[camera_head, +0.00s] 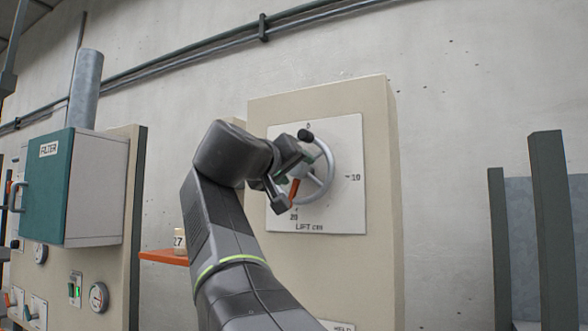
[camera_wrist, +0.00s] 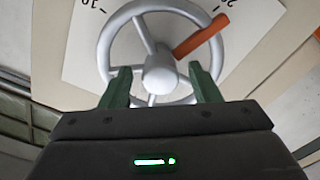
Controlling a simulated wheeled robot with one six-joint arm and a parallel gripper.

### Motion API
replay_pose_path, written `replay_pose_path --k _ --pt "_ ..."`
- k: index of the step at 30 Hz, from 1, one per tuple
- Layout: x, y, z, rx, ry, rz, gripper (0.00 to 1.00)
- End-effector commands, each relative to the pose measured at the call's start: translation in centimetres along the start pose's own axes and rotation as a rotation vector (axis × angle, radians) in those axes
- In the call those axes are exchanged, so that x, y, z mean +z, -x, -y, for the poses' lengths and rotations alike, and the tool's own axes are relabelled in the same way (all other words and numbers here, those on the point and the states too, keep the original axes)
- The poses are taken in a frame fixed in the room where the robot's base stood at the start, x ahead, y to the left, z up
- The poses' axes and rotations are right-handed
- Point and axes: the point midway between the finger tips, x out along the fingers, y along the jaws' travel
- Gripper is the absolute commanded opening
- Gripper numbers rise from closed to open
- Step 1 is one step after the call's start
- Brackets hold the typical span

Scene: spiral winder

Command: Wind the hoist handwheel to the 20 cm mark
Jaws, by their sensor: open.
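The handwheel (camera_head: 328,184) is a pale grey spoked wheel on a white dial plate (camera_head: 343,138) marked LIFT cm. The 10 mark is at the right and the 20 mark (camera_head: 294,216) at the lower left. An orange pointer (camera_head: 294,189) on the wheel aims at or close to 20. The wrist view shows the wheel (camera_wrist: 107,42) and the pointer (camera_wrist: 202,35) upside down, the pointer's tip near the 20. My gripper (camera_wrist: 160,72) is open, its green fingers apart on either side of the hub. I cannot tell whether they touch the wheel. My gripper hides part of it.
A beige cabinet (camera_head: 350,270) carries the dial.

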Motion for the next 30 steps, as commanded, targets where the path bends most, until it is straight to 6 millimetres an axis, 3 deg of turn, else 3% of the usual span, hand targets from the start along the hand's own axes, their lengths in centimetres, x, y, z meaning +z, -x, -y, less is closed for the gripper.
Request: replay_pose_path --k 5,21,30 --pt "0.1 1.0 0.1 -0.002 -0.001 -0.002 0.56" --pt "0.1 9.3 0.2 -0.004 0.000 -0.004 0.56" --pt "0.0 12.8 0.1 -0.003 0.000 -0.003 0.56"
